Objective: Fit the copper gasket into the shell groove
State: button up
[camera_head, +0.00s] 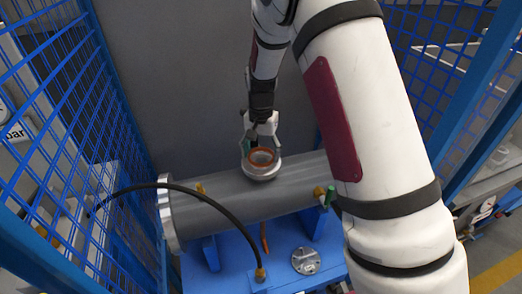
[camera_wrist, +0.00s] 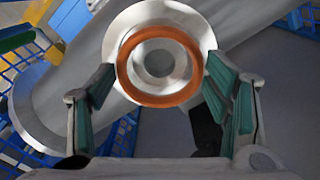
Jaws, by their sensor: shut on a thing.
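The copper gasket (camera_wrist: 160,100) is an orange ring held between the green-padded fingertips of my gripper (camera_wrist: 160,72). In the wrist view it lies in front of the pale round flange (camera_wrist: 125,25) of the shell and looks roughly centred on its bore. In the head view the gasket (camera_head: 262,165) shows at the mouth of the flange (camera_head: 262,174), on top of the grey cylindrical shell (camera_head: 235,202). My gripper (camera_head: 261,148) comes down from above. I cannot tell whether the gasket touches the flange; the groove is not clearly visible.
A black hose (camera_head: 190,190) arches over the shell's left part. The shell rests on a blue stand (camera_head: 230,262), with a metal disc (camera_head: 305,261) in front. Blue mesh fences stand at left (camera_head: 60,110) and right (camera_head: 440,60).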

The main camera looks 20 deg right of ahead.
jog(key=shift+f, duration=0.8)
jog(key=o, duration=1.4)
jog(key=shift+o, duration=0.2)
jog(key=shift+r, duration=0.1)
notch_tip(320, 180, up, 12)
